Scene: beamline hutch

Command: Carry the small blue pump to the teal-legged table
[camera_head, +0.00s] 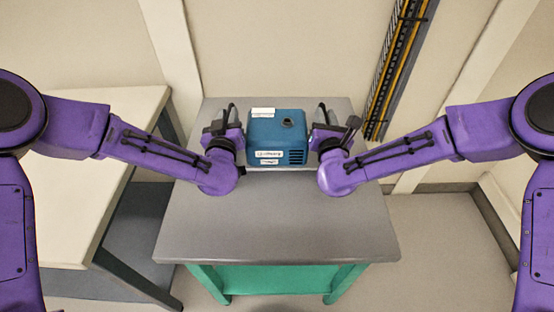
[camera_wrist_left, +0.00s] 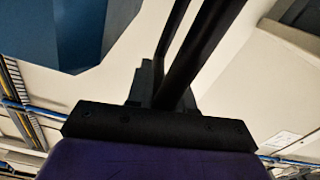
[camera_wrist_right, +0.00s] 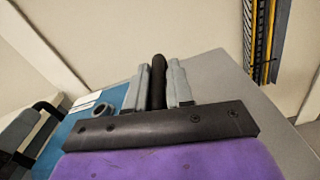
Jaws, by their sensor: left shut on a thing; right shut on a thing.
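The small blue pump (camera_head: 276,133) is upright over the back half of the grey top of the teal-legged table (camera_head: 275,225). I cannot tell whether its pale base touches the top. My left gripper (camera_head: 229,118) is shut on the dark handle at the pump's left side. In the left wrist view the pump (camera_wrist_left: 50,35) shows as a blue block beside the dark handle bars. My right gripper (camera_head: 327,117) is shut on the handle at the right side. The right wrist view shows grey fingers around a dark bar, with the pump (camera_wrist_right: 65,130) to the left.
A pale-topped table (camera_head: 90,175) with dark legs stands to the left, with a gap to the teal-legged table. The wall is close behind, with a cable tray (camera_head: 402,60) at the right. The front half of the grey top is clear.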

